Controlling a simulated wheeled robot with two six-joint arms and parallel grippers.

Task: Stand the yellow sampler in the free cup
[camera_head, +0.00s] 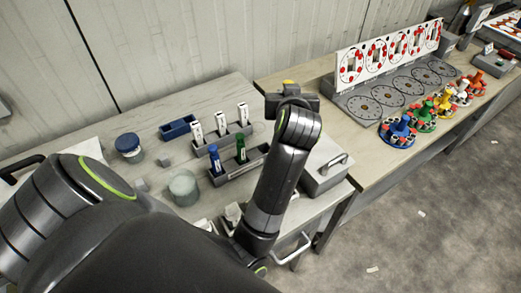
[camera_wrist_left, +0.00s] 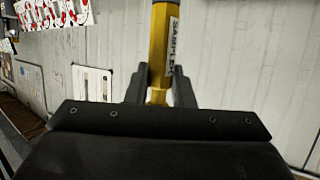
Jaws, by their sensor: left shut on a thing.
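The yellow sampler (camera_wrist_left: 158,50) is upright between the two fingers of my left gripper (camera_wrist_left: 158,88) in the left wrist view, with a black-on-white label on its side. In the head view only its yellow top (camera_head: 288,83) shows above my left gripper (camera_head: 290,98), which is shut on it and raised over the table. A grey cup rack (camera_head: 236,173) holds a blue sampler (camera_head: 215,160) and a green sampler (camera_head: 241,149) upright. My right gripper is not in view.
Behind stands a rack with several white tubes (camera_head: 220,122) and a blue tray (camera_head: 178,129). A blue-lidded jar (camera_head: 129,147) and a clear jar (camera_head: 184,187) stand left. A grey handled box (camera_head: 323,167) is right of my arm. The second table carries a dotted board (camera_head: 390,52) and coloured carousels.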

